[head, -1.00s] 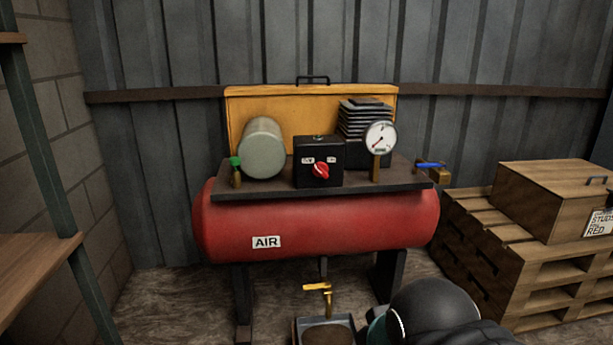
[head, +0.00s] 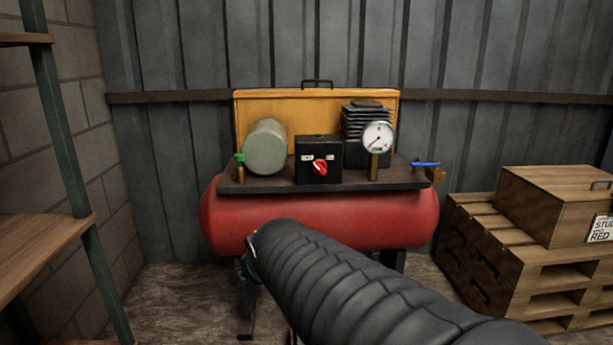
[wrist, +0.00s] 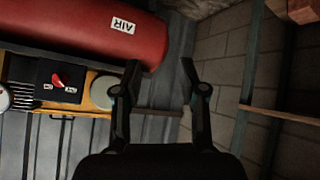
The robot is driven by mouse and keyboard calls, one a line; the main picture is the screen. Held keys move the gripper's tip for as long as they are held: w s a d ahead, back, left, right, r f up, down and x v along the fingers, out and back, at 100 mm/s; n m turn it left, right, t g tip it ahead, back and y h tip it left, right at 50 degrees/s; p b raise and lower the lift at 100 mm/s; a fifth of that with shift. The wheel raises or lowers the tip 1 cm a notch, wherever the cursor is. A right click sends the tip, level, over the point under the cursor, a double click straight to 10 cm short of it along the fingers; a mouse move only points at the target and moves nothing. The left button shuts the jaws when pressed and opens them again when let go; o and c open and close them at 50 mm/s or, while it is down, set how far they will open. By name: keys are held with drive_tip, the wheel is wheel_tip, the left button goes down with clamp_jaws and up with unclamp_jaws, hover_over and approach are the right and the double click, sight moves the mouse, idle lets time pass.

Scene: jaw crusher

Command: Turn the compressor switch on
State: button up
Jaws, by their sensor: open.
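The compressor switch is a red rotary knob (head: 320,167) on a black box (head: 318,178) on the compressor's dark top plate. Small white labels sit to either side of the knob, too small to read surely. The red tank (head: 400,218) lies below the plate. In the wrist view, turned upside down, the knob (wrist: 57,83) and the tank (wrist: 75,32) show at the left. My gripper (wrist: 159,65) is open and empty, with its fingers apart from the switch, over the wall side of the picture. In the head view my arm hides the gripper.
On the plate are a grey cylinder (head: 265,146), a pressure gauge (head: 378,138), a green-topped valve (head: 240,167) and a blue-handled valve (head: 427,165). Wooden shelves (head: 45,255) stand at left, a pallet stack (head: 500,250) at right. The space before the knob looks clear.

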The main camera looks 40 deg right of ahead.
drive_tip(key=w+d+r+n+t+h+b, duration=0.1)
drive_tip(key=w+d+r+t+h+b, duration=0.15)
drive_tip(key=w+d, duration=1)
drive_tip(key=n+t+h+b, duration=0.1)
drive_tip(key=t+h, duration=0.2)
drive_tip(key=h, duration=0.2)
approach(320, 170)
drive_tip(key=p+x, duration=0.1)
drive_tip(key=x, duration=0.9)
drive_tip(key=shift+w+d, duration=0.1)
clamp_jaws()
